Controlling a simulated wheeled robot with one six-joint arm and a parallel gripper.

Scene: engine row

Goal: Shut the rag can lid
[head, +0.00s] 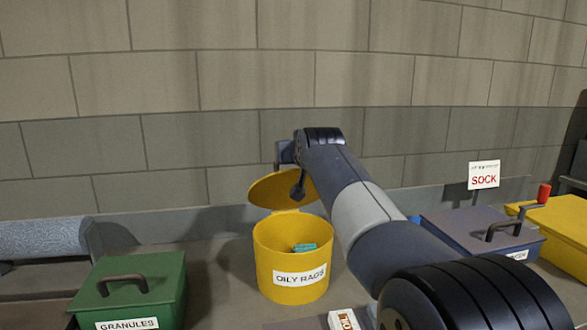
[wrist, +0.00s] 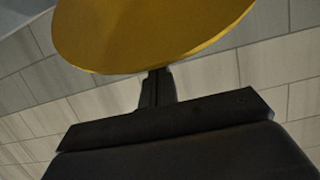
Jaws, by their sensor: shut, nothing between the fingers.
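The yellow rag can (head: 270,262), labelled OILY RAGS, stands on the bench in the head view. Its round yellow lid (head: 268,191) is tilted up at the back of the rim, so the can is open. A teal rag (head: 304,247) shows inside. My gripper (head: 297,192) is shut and empty, at the right part of the lid above the can. In the wrist view the lid (wrist: 150,35) fills the top, and the fingers of my gripper (wrist: 157,75) reach up to its lower edge. I cannot tell whether they touch it.
A green GRANULES box (head: 135,280) stands at left. A dark box with a handle (head: 480,232) and a yellow box (head: 562,228) stand at right. A SOCK sign (head: 483,175) is behind them. A block wall (head: 200,80) closes the back. My arm crosses the right side.

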